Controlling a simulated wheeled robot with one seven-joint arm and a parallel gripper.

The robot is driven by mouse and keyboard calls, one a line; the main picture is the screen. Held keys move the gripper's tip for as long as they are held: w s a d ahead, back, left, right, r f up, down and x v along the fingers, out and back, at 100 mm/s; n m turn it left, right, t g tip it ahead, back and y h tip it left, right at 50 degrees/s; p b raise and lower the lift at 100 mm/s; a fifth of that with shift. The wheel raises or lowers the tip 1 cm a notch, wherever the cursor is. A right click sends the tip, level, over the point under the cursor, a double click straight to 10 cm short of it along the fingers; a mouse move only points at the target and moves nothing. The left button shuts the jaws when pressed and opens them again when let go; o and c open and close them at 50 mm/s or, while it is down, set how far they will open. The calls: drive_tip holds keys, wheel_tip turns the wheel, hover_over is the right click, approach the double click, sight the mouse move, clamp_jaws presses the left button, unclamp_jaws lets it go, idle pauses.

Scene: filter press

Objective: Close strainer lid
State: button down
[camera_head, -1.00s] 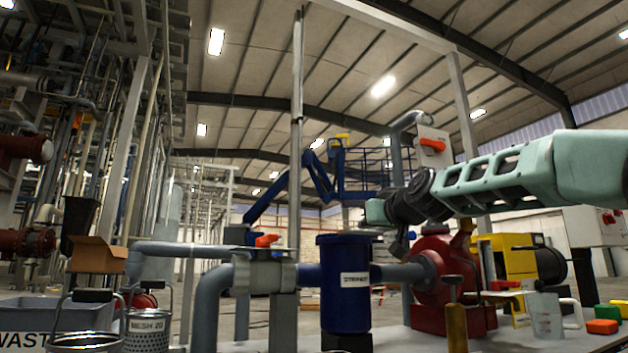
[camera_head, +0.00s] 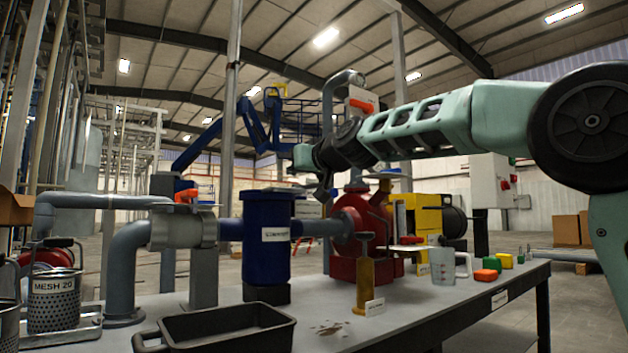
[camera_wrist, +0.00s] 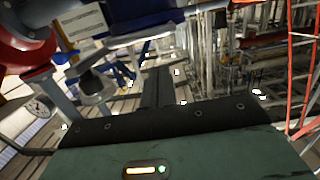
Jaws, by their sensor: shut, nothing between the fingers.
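The strainer is an upright dark blue cylinder (camera_head: 266,258) with a white label, standing in the pipe line on the bench. Its wider blue top rim (camera_head: 262,193) is seen edge-on, so I cannot tell how its lid sits. My gripper (camera_head: 318,190) is shut and empty, pointing left and down just right of the rim at about its height. A touch between them cannot be made out. In the wrist view a blue rounded part (camera_wrist: 125,14) at the top is likely the strainer; my fingertips are not clear there.
An orange-handled valve (camera_head: 187,196) stands left of the strainer. The red pump (camera_head: 362,235) is to its right. A black tray (camera_head: 225,330), a mesh basket (camera_head: 54,300), a brass-coloured tool (camera_head: 364,280) and a clear jug (camera_head: 442,265) are on the bench (camera_head: 400,310).

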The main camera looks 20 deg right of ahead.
drive_tip(key=s+d+f+b, duration=0.1)
drive_tip(key=s+f+b, duration=0.2)
drive_tip(key=s+b, duration=0.2)
drive_tip(key=shift+s+d+f+b, duration=0.35)
drive_tip(key=shift+s+b, duration=0.05)
drive_tip(key=shift+s, duration=0.55)
drive_tip(key=s+a+f+n+g+y+p, duration=0.1)
drive_tip(key=s+a+f+n+g+p, duration=0.2)
drive_tip(key=s+a+f+g+p, duration=1)
drive_tip(key=s+d+f+n+g+h+p, duration=0.15)
drive_tip(key=s+f+p, duration=0.25)
drive_tip(key=s, duration=0.5)
drive_tip(key=s+a+f+g+h+p, duration=0.15)
drive_tip(key=s+f+p, duration=0.3)
drive_tip(key=s, duration=0.45)
drive_tip(key=s+d+f+h+p, duration=0.25)
drive_tip(key=s+f, duration=0.25)
drive_tip(key=s, duration=0.3)
wheel_tip(320, 180, up, 38)
drive_tip(key=a+p, duration=0.1)
drive_tip(key=p, duration=3.6)
drive_tip(key=shift+f+y+p, duration=0.15)
drive_tip(key=shift+y+p, duration=0.15)
drive_tip(key=shift+y, duration=0.05)
